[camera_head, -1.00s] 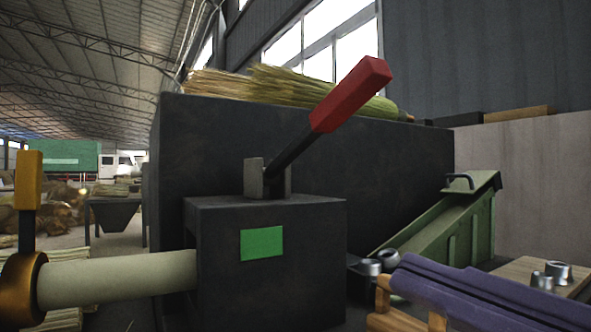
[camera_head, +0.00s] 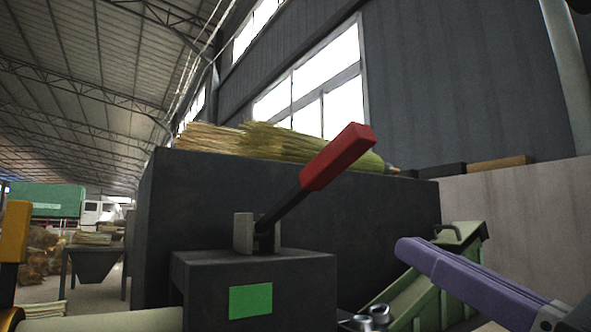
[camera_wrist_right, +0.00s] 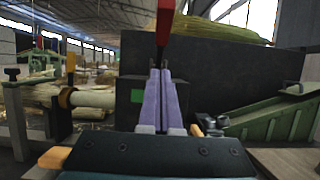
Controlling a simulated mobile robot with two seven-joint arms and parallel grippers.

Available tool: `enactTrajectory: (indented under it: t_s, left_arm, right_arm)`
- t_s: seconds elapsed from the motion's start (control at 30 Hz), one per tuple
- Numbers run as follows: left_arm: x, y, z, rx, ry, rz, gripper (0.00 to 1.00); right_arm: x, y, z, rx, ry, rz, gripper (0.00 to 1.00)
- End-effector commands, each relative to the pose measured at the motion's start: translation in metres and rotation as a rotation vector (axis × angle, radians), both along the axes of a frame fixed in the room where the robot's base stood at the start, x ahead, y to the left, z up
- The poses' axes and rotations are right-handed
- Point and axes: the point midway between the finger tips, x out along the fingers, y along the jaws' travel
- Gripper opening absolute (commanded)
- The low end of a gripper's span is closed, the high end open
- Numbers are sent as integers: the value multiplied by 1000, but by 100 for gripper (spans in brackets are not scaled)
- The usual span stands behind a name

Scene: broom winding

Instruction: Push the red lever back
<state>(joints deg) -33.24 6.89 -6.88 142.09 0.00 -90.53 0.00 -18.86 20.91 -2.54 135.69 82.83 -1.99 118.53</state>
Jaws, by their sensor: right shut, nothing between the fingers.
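The red lever (camera_head: 338,157) has a red grip on a dark rod. The rod rises from a bracket (camera_head: 243,233) on a dark box (camera_head: 300,275) with a green patch, and it leans up and to the right. In the right wrist view the red grip (camera_wrist_right: 165,20) hangs at top centre, just beyond the fingertips. My right gripper (camera_head: 404,248) has purple fingers, shut and empty. In the head view its tip is right of and below the red grip, apart from it. In the right wrist view the fingers (camera_wrist_right: 161,75) point toward the lever. My left gripper is out of view.
A large dark casing (camera_head: 210,200) stands behind the lever, with broom straw (camera_head: 300,145) on top. A green chute (camera_head: 450,275) lies at the right. A yellow handle (camera_head: 14,232) and a pale roller (camera_head: 110,321) are at the left.

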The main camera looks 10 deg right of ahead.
Motion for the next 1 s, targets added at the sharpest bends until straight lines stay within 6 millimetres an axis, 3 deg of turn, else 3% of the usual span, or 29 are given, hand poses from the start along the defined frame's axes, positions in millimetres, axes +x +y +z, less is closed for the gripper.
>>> enactTrajectory:
  t_s: [0.03,0.1,0.33,0.4,0.6,1.0]
  left_arm:
    - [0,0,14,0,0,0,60]
    - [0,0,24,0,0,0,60]
    - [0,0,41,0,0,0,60]
    - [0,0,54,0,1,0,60]
    - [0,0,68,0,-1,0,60]
    - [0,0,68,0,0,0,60]
  right_arm:
    - [9,3,13,5,-4,-2,0]
    - [23,8,20,4,-4,-1,0]
    - [65,24,34,3,-2,1,0]
    - [69,25,49,3,-2,-1,0]
    - [76,28,64,1,0,-1,0]
    - [78,28,65,0,2,-1,0]
